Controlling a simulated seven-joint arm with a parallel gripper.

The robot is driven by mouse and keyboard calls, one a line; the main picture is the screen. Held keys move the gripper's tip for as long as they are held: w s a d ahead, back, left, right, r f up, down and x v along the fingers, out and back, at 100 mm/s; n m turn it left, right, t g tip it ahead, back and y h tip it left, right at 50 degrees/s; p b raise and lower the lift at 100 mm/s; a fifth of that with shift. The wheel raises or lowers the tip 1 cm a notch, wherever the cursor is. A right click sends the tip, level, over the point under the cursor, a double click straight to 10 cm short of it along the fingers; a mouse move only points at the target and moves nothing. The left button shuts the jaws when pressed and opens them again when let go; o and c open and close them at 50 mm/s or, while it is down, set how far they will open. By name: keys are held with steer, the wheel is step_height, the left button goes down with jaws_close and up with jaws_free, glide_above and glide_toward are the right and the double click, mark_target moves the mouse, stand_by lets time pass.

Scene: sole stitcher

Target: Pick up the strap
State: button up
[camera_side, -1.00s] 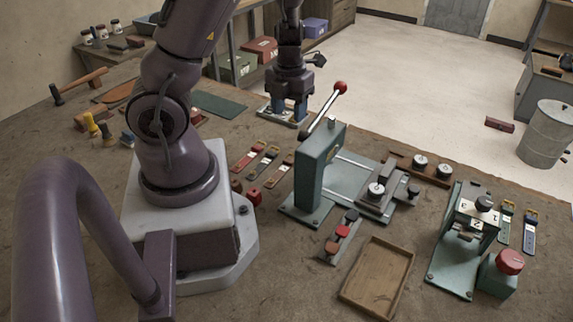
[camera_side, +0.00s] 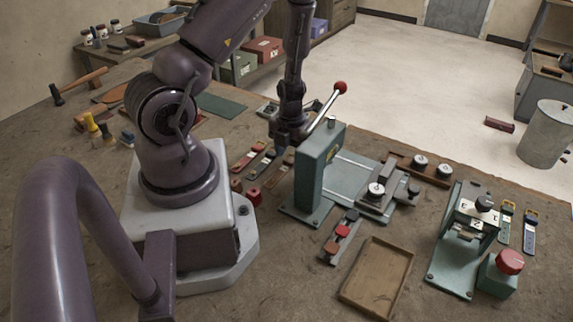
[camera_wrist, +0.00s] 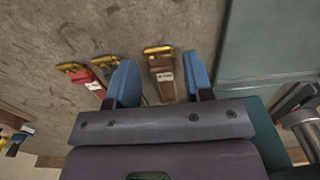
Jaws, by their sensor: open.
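Three straps lie side by side on the bench left of the green lever press (camera_side: 318,175): a red strap (camera_side: 245,158), a dark strap (camera_side: 261,164) and a brown strap (camera_side: 275,177). My gripper (camera_side: 285,148) is over their far ends, open and empty. In the wrist view its blue fingers (camera_wrist: 161,72) straddle the picture of the brown strap (camera_wrist: 163,82), with its brass buckle towards the top. The left finger partly hides the dark strap, and the red strap (camera_wrist: 98,76) lies further left. I cannot tell the height above the straps.
The press stands close right of my gripper, with its red-knobbed lever (camera_side: 340,88) reaching up beside my arm. Red spools (camera_side: 254,195) sit near the straps. A wooden tray (camera_side: 350,290) is in front. Two more straps (camera_side: 530,230) lie at far right.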

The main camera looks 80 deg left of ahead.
steer(key=shift+f, duration=0.65)
steer(key=c, duration=0.7)
steer(key=shift+r, duration=0.2)
